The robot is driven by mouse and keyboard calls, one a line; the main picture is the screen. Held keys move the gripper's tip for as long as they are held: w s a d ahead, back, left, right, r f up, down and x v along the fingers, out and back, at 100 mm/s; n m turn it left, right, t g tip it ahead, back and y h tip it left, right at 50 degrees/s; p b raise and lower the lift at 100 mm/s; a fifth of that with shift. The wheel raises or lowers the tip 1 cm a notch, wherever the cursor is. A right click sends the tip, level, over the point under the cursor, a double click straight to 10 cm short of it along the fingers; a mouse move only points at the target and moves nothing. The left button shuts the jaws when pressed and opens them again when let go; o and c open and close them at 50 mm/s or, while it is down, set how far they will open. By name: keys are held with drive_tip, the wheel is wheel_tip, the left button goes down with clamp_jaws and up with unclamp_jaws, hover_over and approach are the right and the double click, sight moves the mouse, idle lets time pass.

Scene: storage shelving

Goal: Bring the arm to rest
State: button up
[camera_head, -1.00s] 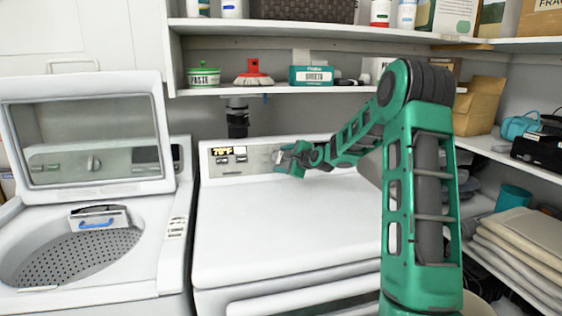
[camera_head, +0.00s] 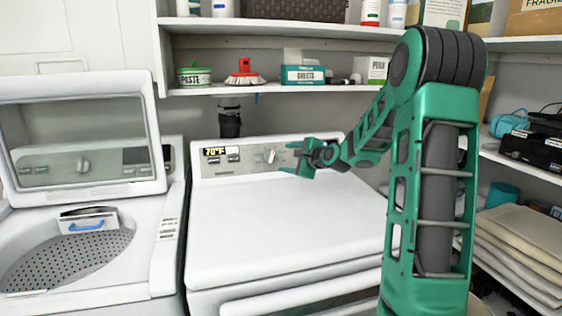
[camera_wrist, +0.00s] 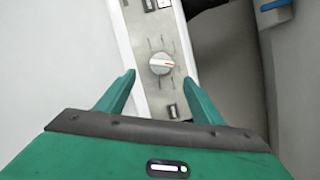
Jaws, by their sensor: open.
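My gripper (camera_head: 291,157) is at the end of my green arm, in front of the control panel of the right-hand white machine (camera_head: 280,221). In the wrist view its two green fingers (camera_wrist: 161,84) are spread apart with nothing between them. A round dial (camera_wrist: 161,64) with a red mark shows beyond the fingertips, apart from them. The same dial (camera_head: 270,155) is just left of the gripper in the head view. My arm is bent, with its elbow high at the right.
An open-lidded washer (camera_head: 70,245) stands at the left. A shelf above holds a paste tub (camera_head: 194,76), a red brush (camera_head: 245,73) and a sheets box (camera_head: 303,75). Folded cloths (camera_head: 520,240) lie on the right shelf. The right machine's top is clear.

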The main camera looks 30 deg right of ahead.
drive_tip(key=shift+s+r, duration=0.1)
drive_tip(key=shift+s, duration=0.2)
